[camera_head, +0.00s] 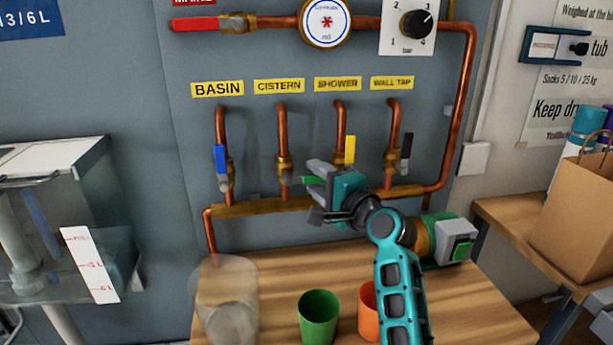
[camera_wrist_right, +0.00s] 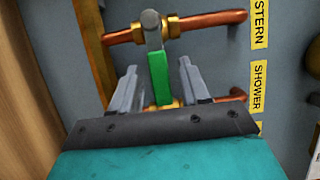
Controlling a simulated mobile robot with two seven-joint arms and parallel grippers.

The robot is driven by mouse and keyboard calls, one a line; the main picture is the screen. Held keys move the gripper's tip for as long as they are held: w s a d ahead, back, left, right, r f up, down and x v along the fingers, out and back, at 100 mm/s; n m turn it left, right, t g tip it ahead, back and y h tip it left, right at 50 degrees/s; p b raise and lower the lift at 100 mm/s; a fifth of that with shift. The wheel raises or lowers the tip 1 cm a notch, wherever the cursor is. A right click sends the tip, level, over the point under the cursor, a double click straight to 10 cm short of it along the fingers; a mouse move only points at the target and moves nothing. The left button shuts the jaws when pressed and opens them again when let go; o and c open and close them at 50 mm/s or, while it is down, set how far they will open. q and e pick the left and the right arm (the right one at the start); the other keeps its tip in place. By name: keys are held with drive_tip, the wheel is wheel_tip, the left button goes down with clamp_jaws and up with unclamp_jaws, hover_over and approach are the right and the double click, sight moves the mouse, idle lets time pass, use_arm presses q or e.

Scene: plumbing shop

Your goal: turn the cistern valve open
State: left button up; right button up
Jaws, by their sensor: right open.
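The cistern valve (camera_head: 284,164) sits on the copper pipe under the yellow CISTERN label (camera_head: 279,86). Its green lever (camera_head: 308,180) lies roughly crosswise to the pipe, pointing right. My right gripper (camera_head: 312,179) is at the lever, reaching in from the right, and partly hides it. In the right wrist view the lever (camera_wrist_right: 158,78) lies between the two open fingers of the gripper (camera_wrist_right: 157,68), with gaps visible on both sides. My left gripper is not in view.
The blue basin lever (camera_head: 221,160), yellow shower lever (camera_head: 350,150) and black wall tap lever (camera_head: 406,146) are close by. Below, a clear container (camera_head: 226,290), green cup (camera_head: 319,318) and orange cup (camera_head: 368,298) stand on the wooden bench (camera_head: 480,308).

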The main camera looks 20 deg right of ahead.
drive_tip(key=shift+w, duration=0.2)
clamp_jaws()
idle(0.5)
